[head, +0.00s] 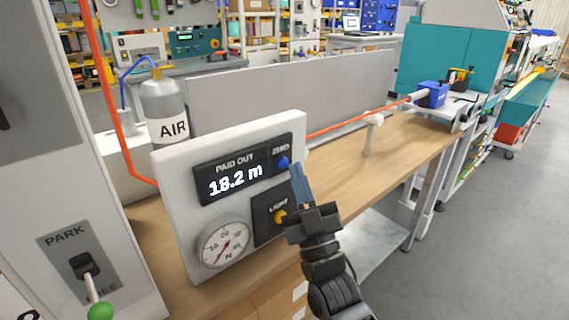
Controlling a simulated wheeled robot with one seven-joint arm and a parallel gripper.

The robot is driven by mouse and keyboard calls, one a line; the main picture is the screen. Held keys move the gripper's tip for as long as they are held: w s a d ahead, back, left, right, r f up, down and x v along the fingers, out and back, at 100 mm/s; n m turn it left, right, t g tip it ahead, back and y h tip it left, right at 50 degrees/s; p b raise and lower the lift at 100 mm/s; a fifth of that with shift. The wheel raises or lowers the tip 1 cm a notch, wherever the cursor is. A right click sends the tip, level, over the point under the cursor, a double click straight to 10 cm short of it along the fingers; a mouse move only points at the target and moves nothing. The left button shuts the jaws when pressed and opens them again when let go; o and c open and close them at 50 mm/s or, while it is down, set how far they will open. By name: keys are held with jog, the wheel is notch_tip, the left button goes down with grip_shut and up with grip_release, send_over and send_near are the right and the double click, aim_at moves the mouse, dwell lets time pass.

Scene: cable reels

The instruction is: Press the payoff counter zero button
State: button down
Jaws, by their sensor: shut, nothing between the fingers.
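The payoff counter is a pale upright panel (170,197) on the bench at the left of the middle. Its dark display (235,180) reads PAID OUT 18.2 m. The blue zero button (283,162) sits at the display's right end under the label ZERO. My gripper (296,170) is shut and empty. In the picture its fingertips lie just right of and slightly below the blue button. I cannot tell whether they touch it; a small gap seems to show.
A yellow LIGHT button (280,217) and a round gauge (224,245) are on the same panel. A PARK lever with green knob (101,311) is at lower left. An orange cable (345,124) runs above the wooden bench (340,168). An AIR bottle (165,105) stands behind. Floor at right is clear.

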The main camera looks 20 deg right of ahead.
jog(key=shift+w, duration=0.1)
jog(key=shift+w+a+b, duration=0.15)
jog(key=shift+w+b, duration=0.15)
jog(key=shift+w+a+b, duration=0.15)
jog(key=shift+w+b, duration=0.15)
jog(key=shift+w, duration=0.1)
dwell(0.7)
dwell(0.3)
jog(key=shift+s+d, duration=0.3)
jog(key=shift+s, duration=0.5)
jog(key=s, duration=0.1)
jog(key=s+d, duration=0.1)
jog(key=s, duration=0.2)
jog(key=shift+s+d+p, duration=0.25)
jog(key=shift+s+p, duration=0.1)
dwell(0.6)
